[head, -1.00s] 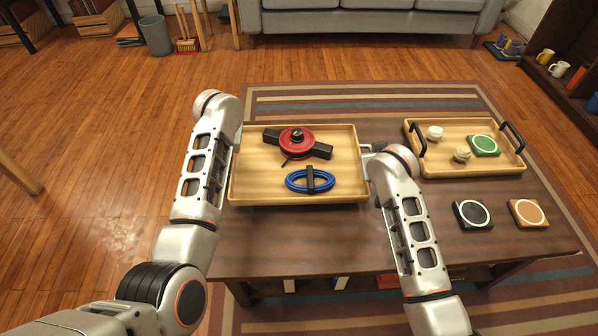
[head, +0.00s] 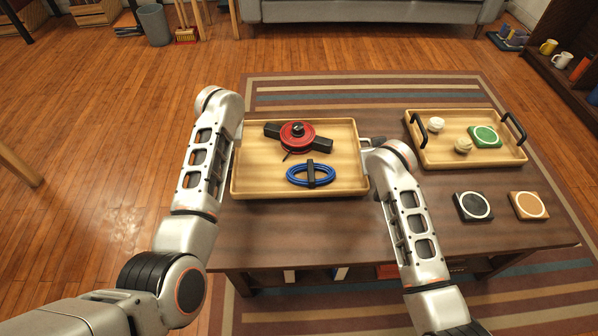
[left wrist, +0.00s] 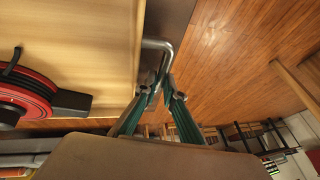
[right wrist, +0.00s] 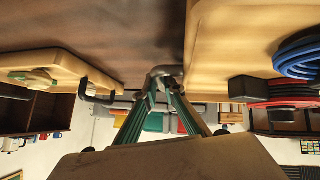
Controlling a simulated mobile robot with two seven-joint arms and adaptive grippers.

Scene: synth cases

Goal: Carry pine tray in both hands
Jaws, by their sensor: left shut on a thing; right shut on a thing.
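The pine tray (head: 255,181) is a light wooden tray with metal end handles on the dark table. It looks level; I cannot tell whether its base touches the table. It carries a red reel (head: 297,135) with black arms and a coiled blue cable (head: 311,174) with a black strap. My left gripper (left wrist: 163,88) is shut on the metal handle (left wrist: 160,45) at the tray's left end. My right gripper (right wrist: 163,82) is shut on the handle at its right end. In the head view my arms mostly hide both grips.
A second wooden tray (head: 440,160) with black handles stands at the right, holding two pale round items and a green coaster (head: 485,137). A black coaster (head: 473,206) and a tan coaster (head: 528,205) lie in front of it. The table's front strip (head: 300,235) is clear.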

